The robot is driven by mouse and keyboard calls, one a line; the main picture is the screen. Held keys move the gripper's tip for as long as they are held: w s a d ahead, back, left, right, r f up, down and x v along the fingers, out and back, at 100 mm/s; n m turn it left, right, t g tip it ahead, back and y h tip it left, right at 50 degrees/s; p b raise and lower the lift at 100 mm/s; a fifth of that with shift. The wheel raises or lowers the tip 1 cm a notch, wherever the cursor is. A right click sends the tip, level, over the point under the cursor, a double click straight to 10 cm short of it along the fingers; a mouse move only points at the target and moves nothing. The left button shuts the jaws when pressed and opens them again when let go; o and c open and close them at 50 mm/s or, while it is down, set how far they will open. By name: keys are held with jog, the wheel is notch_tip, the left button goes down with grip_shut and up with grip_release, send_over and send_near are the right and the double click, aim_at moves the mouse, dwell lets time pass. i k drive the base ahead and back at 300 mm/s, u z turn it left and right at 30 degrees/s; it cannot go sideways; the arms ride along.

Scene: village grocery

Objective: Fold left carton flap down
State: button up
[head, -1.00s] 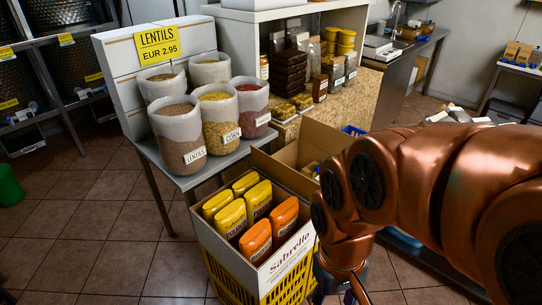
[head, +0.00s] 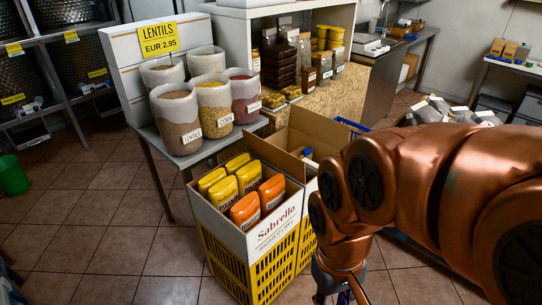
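A white carton printed "Sabrello" (head: 275,233) holds several yellow and orange packs and stands on a yellow crate (head: 248,277). Just behind and to its right is an open brown carton (head: 298,140). A brown cardboard flap (head: 274,160) stands raised between the two cartons; I cannot tell for sure which one it belongs to. My copper arm covers the right side of the brown carton. The end of my arm with my gripper (head: 343,296) is low, right of the yellow crate, cut off by the picture's bottom edge. Its fingers cannot be made out.
A grey table (head: 205,155) with lentil tubs stands behind the cartons at left. A shelf unit (head: 318,112) with jars is farther back. Another yellow crate (head: 306,240) sits beside the first. The tiled floor (head: 110,245) is clear at left.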

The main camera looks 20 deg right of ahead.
aim_at(292, 165)
jog(key=z, duration=0.25)
jog(key=i, duration=0.55)
jog(key=u, duration=1.3)
